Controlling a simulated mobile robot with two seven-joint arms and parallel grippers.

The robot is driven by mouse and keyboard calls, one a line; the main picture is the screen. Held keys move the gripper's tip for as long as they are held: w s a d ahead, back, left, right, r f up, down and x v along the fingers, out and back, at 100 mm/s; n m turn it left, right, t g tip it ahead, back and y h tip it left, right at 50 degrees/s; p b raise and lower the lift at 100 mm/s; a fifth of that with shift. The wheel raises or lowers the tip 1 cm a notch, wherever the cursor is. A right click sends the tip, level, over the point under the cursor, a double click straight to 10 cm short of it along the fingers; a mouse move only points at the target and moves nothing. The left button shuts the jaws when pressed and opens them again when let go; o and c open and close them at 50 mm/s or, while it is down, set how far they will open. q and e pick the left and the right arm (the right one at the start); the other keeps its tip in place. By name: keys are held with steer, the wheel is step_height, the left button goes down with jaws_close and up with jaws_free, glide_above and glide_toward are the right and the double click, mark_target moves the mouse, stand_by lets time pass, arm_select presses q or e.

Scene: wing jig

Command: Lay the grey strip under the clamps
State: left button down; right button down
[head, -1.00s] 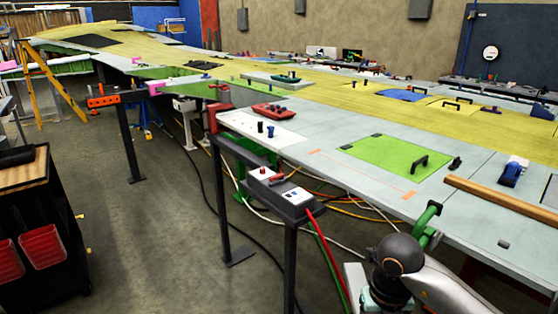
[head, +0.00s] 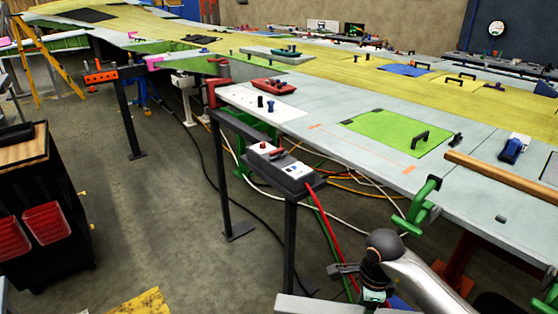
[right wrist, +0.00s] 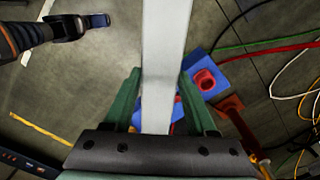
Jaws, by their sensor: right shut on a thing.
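The pale grey strip (right wrist: 166,60) runs up the middle of the right wrist view, between the green fingers of my right gripper (right wrist: 160,105), which is shut on it. In the head view the strip (head: 308,304) shows at the bottom edge, in front of and below the wing table's near edge; most of it is cut off. One green clamp (head: 422,203) stands on that near edge, and another (head: 550,288) is partly visible at the lower right.
The wing table (head: 350,190) carries a green panel (head: 398,138), a wooden bar (head: 500,176) and a blue tool (head: 513,148). A dark cart (head: 45,215) stands left; floor between is open.

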steer(key=n, duration=0.1)
steer(key=f+n, duration=0.1)
steer(key=n, duration=0.1)
steer(key=shift+w+d+f+n, duration=0.35)
steer(key=shift+f+n, duration=0.05)
step_height(320, 180, up, 15)
steer(key=w+a+n, duration=0.2)
steer(key=w+n, duration=0.1)
steer(key=n, duration=0.7)
steer(key=s+d+r+n, duration=0.1)
steer(key=s+n, duration=0.5)
steer(key=s, duration=0.6)
steer(key=shift+s+d+r, duration=0.15)
steer(key=shift+d+r, duration=0.05)
steer(key=shift+d, duration=0.35)
steer(key=shift+d, duration=0.1)
